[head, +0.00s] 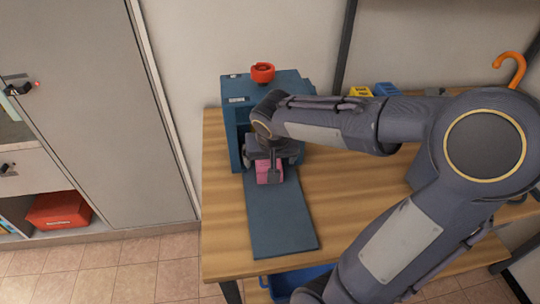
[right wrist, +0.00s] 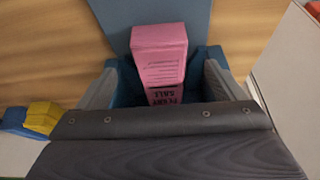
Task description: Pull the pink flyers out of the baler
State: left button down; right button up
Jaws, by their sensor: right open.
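The baler (head: 238,120) is a blue box on the wooden table with a red knob (head: 263,72) on top. Its front panel (head: 282,222) lies flat on the table towards me. The pink flyers (head: 268,172) are a stack at the baler's front opening, partly hidden by my right gripper (head: 271,166). In the right wrist view, the pink flyers (right wrist: 160,55) show printed text and lie between the two spread fingers of the right gripper (right wrist: 161,72), with a gap on each side. I cannot see my left gripper.
The wooden table (head: 345,195) is clear right of the panel. Yellow (head: 360,91) and blue (head: 386,89) items stand at the back. A grey cabinet (head: 90,90) is at left, with a red box (head: 58,210) low down. A blue bin (head: 300,278) is under the table.

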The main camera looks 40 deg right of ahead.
aim_at(269, 166)
jog(key=x, duration=0.6)
jog(key=shift+f, duration=0.1)
jog(key=c, duration=1.3)
jog(key=shift+c, duration=0.2)
